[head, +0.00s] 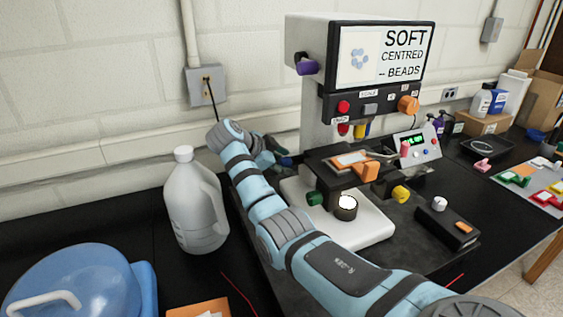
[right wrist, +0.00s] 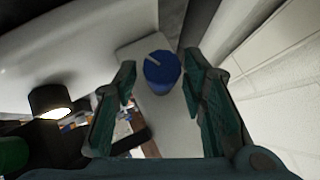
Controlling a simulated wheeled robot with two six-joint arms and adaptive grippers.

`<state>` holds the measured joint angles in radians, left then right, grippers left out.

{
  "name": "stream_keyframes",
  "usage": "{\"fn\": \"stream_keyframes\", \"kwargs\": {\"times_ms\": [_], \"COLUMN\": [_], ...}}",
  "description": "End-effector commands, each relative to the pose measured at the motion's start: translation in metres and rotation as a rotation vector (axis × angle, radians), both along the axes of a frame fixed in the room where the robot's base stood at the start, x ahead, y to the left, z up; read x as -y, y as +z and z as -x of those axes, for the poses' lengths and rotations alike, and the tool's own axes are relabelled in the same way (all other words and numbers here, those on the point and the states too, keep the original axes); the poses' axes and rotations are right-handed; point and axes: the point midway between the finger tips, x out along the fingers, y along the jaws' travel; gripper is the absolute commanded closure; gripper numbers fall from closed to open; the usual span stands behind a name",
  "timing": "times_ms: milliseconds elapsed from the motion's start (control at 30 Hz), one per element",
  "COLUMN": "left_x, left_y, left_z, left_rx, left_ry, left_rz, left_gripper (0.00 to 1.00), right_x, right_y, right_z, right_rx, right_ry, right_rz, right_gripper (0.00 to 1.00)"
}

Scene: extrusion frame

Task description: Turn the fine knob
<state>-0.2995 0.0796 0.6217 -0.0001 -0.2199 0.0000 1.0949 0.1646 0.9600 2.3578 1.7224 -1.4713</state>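A blue knob (right wrist: 162,70) with a pale pointer line on its face sits on the side of the white instrument base. It lies between and just beyond the fingertips of my right gripper (right wrist: 160,82), which is open and empty; I see no clear contact. In the head view my right gripper (head: 266,154) is at the left side of the instrument (head: 312,105), partly hidden behind my arm, with a bit of the blue knob (head: 286,161) beside it. A green knob (head: 315,198) and a yellow knob (head: 400,193) are lower on the instrument. No label marks the fine knob. My left gripper is out of view.
A white jug (head: 195,205) stands close to the left of my right arm. A lit black cylinder (head: 345,207) is on the base, and the stage (head: 335,150) is above it. A blue lidded container (head: 75,285) is front left.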

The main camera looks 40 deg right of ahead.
Motion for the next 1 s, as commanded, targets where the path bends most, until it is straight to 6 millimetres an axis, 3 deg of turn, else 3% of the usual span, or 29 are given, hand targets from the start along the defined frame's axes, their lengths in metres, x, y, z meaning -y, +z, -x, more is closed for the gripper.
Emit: {"fn": "stream_keyframes", "kwargs": {"times_ms": [33,200,567,1000], "left_x": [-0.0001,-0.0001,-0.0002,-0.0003], "left_y": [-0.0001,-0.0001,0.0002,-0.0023], "left_z": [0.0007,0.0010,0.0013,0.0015], "left_rx": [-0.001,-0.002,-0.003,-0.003], "left_ry": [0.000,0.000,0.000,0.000], "left_rz": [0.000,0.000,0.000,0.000], "left_gripper": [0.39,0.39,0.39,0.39], "right_x": [-0.0001,-0.0004,-0.0012,-0.0024], "right_y": [0.0000,-0.0003,-0.0021,-0.0063], "right_z": [0.0000,0.0000,0.0010,0.0042], "right_rx": [0.000,-0.001,0.047,0.347], "right_ry": [0.000,0.000,0.001,0.002], "right_rz": [0.000,-0.001,0.014,0.109], "right_gripper": [0.75,1.00,1.00,1.00]}}
